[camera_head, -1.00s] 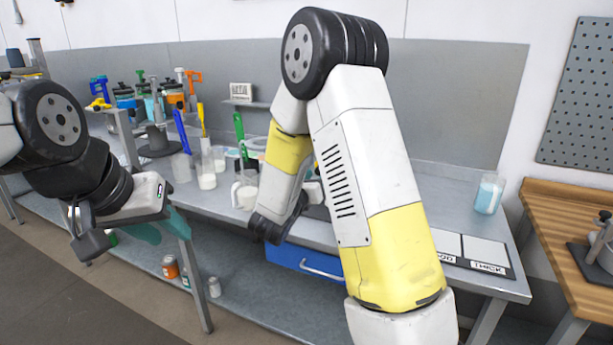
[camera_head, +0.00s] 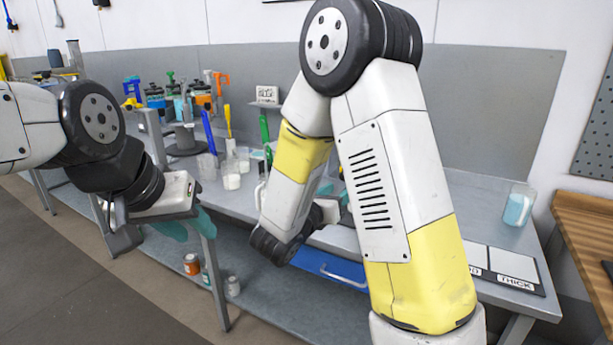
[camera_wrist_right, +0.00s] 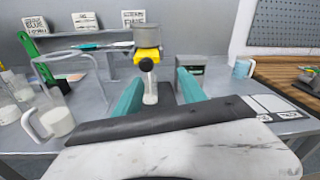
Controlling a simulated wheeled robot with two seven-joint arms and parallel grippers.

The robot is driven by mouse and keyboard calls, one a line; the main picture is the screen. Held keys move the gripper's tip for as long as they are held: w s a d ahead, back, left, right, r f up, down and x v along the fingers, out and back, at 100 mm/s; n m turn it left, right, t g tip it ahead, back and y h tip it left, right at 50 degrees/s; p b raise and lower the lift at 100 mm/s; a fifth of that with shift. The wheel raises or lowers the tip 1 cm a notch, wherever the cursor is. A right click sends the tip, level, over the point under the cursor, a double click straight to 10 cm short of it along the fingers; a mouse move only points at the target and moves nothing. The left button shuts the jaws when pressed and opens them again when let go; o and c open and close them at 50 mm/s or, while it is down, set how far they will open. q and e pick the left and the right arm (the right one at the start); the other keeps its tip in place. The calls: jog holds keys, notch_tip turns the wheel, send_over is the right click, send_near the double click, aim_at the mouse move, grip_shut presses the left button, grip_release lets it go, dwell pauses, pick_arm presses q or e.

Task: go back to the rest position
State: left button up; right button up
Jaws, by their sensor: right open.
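My left gripper (camera_head: 185,225) shows teal fingers below its pale wrist in the head view, in front of the bench's left front edge. I see nothing in it, but the finger gap is not clear.
The grey bench (camera_head: 475,205) runs along the wall, with bottles and coloured-handled tools at its left. A beaker of blue liquid (camera_head: 518,208) stands at its right end near a panel marked THICK (camera_head: 513,268). Floor at left is clear.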

jog(key=s+d+r+m+g+h, duration=0.1)
jog(key=s+d+m+g, duration=0.7)
jog(key=s+d+m, duration=0.3)
jog(key=s+f+m+g+y, duration=0.2)
jog(key=s+m+g+y, duration=0.25)
jog(key=s+m, duration=0.4)
jog(key=s+a+r+m+t+y, duration=0.3)
jog(key=a+r+m+t+y, duration=0.2)
jog(key=a+r+m+y, duration=0.2)
jog(key=a+m+y, duration=0.2)
jog(key=a+m, duration=0.1)
jog(key=a, duration=0.1)
jog(key=shift+s+r+m, duration=0.2)
jog(key=shift+r+m, duration=0.15)
jog(key=shift+d+y, duration=0.1)
jog(key=shift+y, duration=0.15)
dwell(4.0)
